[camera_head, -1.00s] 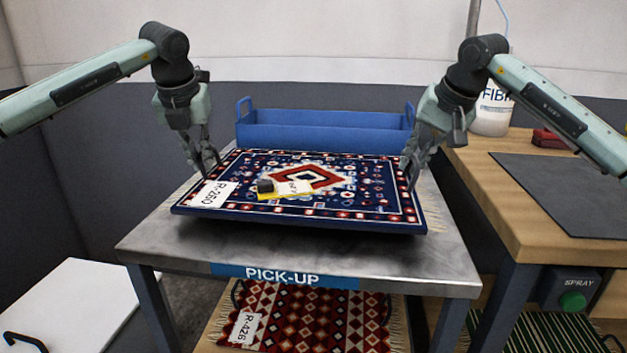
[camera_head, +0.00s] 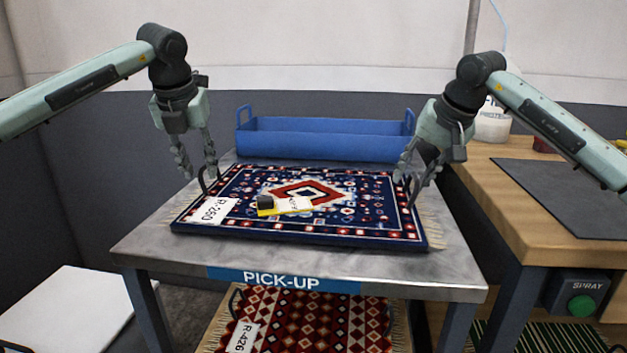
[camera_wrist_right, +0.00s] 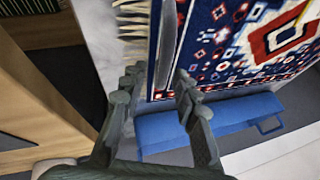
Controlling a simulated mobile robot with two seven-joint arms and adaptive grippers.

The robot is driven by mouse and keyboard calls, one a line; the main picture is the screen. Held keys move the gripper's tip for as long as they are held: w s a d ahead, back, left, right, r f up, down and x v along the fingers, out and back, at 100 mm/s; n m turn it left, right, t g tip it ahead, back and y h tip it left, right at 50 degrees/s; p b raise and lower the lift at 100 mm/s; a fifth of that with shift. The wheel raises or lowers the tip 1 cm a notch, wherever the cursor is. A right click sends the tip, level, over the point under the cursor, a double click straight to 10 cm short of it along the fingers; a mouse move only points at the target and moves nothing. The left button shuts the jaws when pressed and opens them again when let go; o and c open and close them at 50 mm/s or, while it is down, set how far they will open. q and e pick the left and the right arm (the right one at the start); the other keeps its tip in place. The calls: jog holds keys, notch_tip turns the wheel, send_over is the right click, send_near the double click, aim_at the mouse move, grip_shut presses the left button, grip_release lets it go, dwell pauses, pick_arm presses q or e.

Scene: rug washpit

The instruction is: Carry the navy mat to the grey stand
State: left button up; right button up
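The navy mat (camera_head: 330,229), with a red and white diamond pattern and a tag R-260, lies flat on the grey metal-topped stand (camera_head: 200,258) marked PICK-UP. Dark loop handles stand at its left and right sides. My left gripper (camera_head: 203,172) is open at the left handle. My right gripper (camera_head: 409,178) is open at the right handle. In the right wrist view its fingers (camera_wrist_right: 155,97) are apart, with the grey handle (camera_wrist_right: 166,45) between or just beyond them. Contact with the handles cannot be told.
A yellow item (camera_head: 290,206) with a dark block and a paper tag lies on the mat. A blue tray (camera_head: 325,140) stands behind it. A wooden bench (camera_head: 500,205) with a dark sheet is at the right. A red patterned rug (camera_head: 300,325) lies below, and a white surface (camera_head: 65,305) is at lower left.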

jog(key=shift+r, duration=0.15)
pick_arm(q)
jog(key=v, duration=0.9)
jog(key=shift+s+r, duration=0.15)
jog(key=shift+r, duration=0.1)
pick_arm(e)
jog(key=v, duration=1.1)
jog(key=shift+s+r, duration=0.25)
jog(key=shift+r, duration=0.05)
jog(key=shift+d, duration=0.15)
